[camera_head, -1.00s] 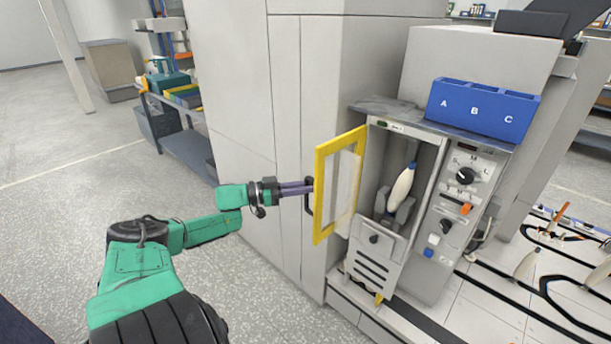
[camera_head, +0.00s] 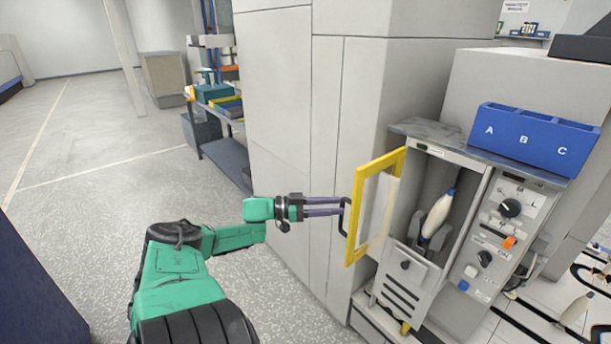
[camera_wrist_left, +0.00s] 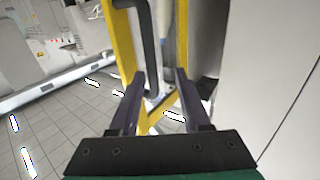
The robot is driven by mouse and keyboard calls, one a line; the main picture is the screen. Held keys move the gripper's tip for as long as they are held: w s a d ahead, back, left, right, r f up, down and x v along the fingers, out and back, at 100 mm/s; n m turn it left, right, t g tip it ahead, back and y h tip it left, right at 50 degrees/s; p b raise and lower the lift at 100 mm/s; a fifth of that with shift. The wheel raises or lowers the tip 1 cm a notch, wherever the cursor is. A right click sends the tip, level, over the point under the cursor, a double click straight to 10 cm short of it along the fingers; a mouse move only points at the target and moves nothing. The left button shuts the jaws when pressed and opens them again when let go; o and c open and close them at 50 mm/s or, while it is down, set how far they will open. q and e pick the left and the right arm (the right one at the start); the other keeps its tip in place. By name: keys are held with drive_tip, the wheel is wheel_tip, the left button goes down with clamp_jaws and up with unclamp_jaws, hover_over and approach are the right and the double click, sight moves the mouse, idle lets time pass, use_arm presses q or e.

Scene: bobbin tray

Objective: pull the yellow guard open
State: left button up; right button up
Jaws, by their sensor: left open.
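The yellow guard (camera_head: 354,217) is a framed clear door on the grey machine and stands swung open to the left, away from the compartment. Its dark handle (camera_head: 343,217) is on the outer side. My left gripper (camera_head: 338,206) is at the handle, with its purple fingers pointing right. In the left wrist view the open fingers (camera_wrist_left: 157,76) are apart, and the dark handle (camera_wrist_left: 149,45) shows ahead between them with the yellow frame. I cannot tell whether a finger touches the handle. My right gripper is not in view.
A white bobbin (camera_head: 438,213) stands tilted in the open compartment. A blue bin marked A, B, C (camera_head: 533,140) sits on top of the machine. A tall grey cabinet (camera_head: 325,120) stands close behind the guard and gripper. The floor at left is clear.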

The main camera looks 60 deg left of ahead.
use_arm(q)
drive_tip(key=v, duration=1.2)
drive_tip(key=shift+p, duration=0.4)
